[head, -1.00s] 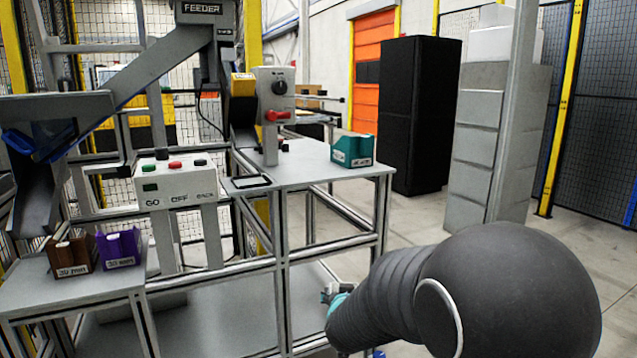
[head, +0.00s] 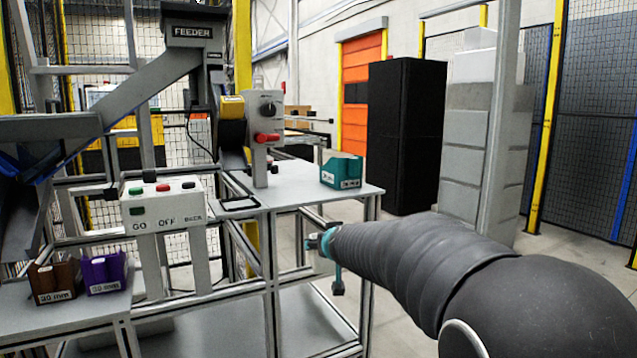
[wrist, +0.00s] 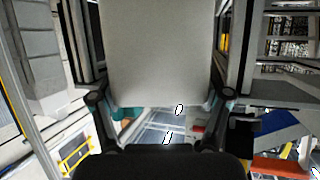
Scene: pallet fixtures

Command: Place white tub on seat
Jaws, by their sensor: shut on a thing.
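In the wrist view a pale white-grey tub (wrist: 160,52) fills the upper middle, between the two fingers of my gripper (wrist: 161,101). My gripper is shut on it. In the head view my gripper (head: 324,243) is just below and in front of the bench's right part, partly hidden by my arm; the tub cannot be made out clearly there. A black rectangular frame (head: 240,204) lies on the bench top, left of the grey post; it may be the seat, but I cannot tell for sure.
A teal bin (head: 342,172) stands on the bench top (head: 300,190). A button box (head: 162,200) is at left, with brown (head: 54,281) and purple (head: 103,272) bins on a lower table. The bench's front right is clear.

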